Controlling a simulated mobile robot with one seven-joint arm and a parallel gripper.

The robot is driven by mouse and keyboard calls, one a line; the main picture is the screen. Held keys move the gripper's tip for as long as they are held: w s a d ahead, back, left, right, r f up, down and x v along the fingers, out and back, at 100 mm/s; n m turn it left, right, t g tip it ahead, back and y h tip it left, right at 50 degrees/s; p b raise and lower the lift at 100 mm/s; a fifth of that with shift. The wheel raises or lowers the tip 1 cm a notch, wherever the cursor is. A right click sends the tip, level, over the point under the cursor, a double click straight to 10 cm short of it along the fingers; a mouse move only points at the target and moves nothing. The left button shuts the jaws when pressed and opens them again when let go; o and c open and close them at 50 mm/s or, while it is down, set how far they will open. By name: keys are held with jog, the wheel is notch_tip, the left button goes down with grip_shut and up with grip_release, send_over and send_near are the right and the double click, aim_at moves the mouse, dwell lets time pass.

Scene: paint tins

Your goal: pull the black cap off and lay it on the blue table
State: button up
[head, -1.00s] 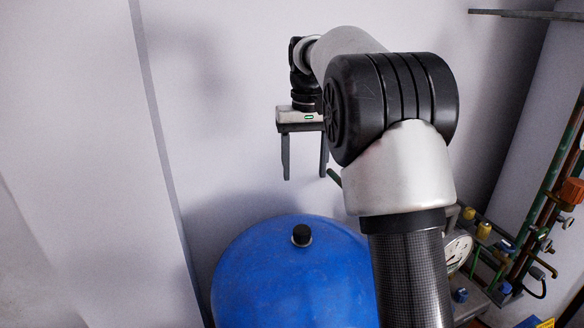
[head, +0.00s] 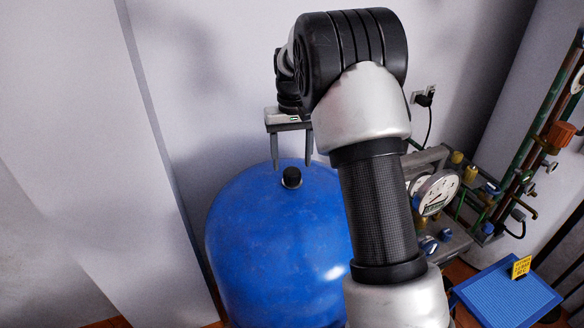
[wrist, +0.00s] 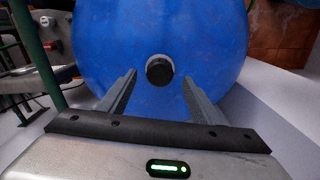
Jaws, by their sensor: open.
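The black cap (head: 291,177) sits on the top of a large rounded blue tank (head: 255,235). In the wrist view the cap (wrist: 159,69) shows as a short dark cylinder on the blue surface, beyond the fingertips and about midway between them. My gripper (head: 292,168) is open and empty, its two fingers pointing down above the cap. I cannot tell whether the fingertips flank the cap. The blue table (head: 510,292) stands low at the right of the head view, with a small yellow sign (head: 521,267) on it.
Gauges (head: 437,193), valves and pipes stand right of the tank, between it and the blue table. A white wall is close behind the tank. An orange valve (head: 558,136) is on the pipes at the far right. Most of the table top in view is bare.

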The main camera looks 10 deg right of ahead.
aim_at(292, 171)
jog(key=shift+f, duration=1.65)
jog(key=c, duration=1.3)
jog(key=shift+r+p, duration=1.5)
jog(key=shift+r, duration=0.55)
jog(key=shift+r, duration=0.1)
jog(key=shift+r+p, duration=1.45)
jog(key=shift+r, duration=0.45)
